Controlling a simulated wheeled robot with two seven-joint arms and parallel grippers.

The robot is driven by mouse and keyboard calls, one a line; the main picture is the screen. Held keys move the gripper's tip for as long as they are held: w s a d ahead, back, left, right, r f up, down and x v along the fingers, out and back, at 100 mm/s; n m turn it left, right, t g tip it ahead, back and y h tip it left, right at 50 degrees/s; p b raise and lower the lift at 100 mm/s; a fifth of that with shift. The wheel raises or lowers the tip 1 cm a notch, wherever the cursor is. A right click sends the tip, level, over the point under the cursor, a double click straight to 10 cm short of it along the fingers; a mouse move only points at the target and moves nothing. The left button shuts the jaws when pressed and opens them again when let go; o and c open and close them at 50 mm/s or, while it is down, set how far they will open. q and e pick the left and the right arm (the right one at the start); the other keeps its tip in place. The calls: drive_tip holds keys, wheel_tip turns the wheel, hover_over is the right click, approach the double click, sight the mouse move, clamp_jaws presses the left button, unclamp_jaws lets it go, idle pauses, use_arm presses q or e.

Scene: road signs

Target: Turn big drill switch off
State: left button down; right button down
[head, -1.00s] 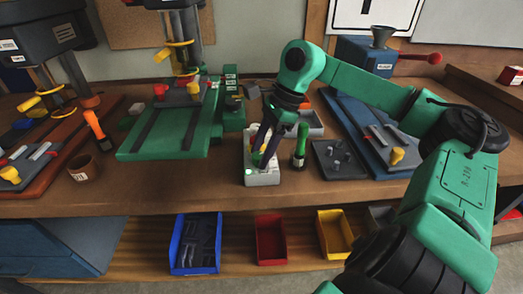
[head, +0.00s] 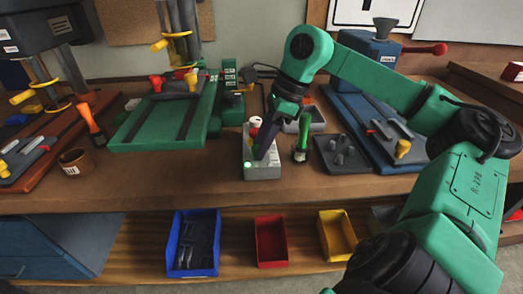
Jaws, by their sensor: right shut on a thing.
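A light grey switch box (head: 262,172) stands near the front of the workbench, with a small lit green lamp (head: 247,164) at its front left. A small red and white part (head: 255,122) shows at its back. My right gripper (head: 262,152) points down over the box, its dark fingers close together and shut on a switch part on top. The fingers hide that part, so its position cannot be told. A drill press with a green base (head: 165,125) stands left of the box. A darker drill press (head: 45,40) stands at the far left. My left gripper is not in view.
A green-handled tool (head: 302,140) stands just right of the box, with a dark tray (head: 341,168) beyond it. A brown cup (head: 76,161) and an orange-handled tool (head: 92,124) are at left. Blue (head: 173,240), red (head: 271,262) and yellow (head: 337,252) bins sit below.

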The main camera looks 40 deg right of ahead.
drive_tip(key=shift+f+m+t+b, duration=0.2)
drive_tip(key=shift+m+t+b, duration=0.2)
drive_tip(key=shift+m+b, duration=0.45)
drive_tip(key=shift+s+a+r+m+h+b, duration=0.1)
drive_tip(key=shift+m+h+b, duration=0.35)
drive_tip(key=shift+m, duration=0.5)
drive_tip(key=m+h, duration=0.1)
drive_tip(key=m, duration=0.1)
drive_tip(key=shift+r+m+t+b, duration=0.1)
drive_tip(key=shift+m+t+b, duration=0.2)
drive_tip(key=shift+t, duration=0.1)
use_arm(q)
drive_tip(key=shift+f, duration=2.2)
use_arm(e)
drive_tip(key=shift+a+m+h, duration=0.15)
drive_tip(key=shift+m+h, duration=0.4)
drive_tip(key=shift+m, duration=0.95)
drive_tip(key=c, duration=0.7)
unclamp_jaws()
drive_tip(key=shift+c, duration=0.2)
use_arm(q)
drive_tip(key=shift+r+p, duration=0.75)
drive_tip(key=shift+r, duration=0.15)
use_arm(e)
drive_tip(key=v, duration=1.4)
drive_tip(key=shift+s+r, duration=0.25)
drive_tip(key=shift+s, duration=0.1)
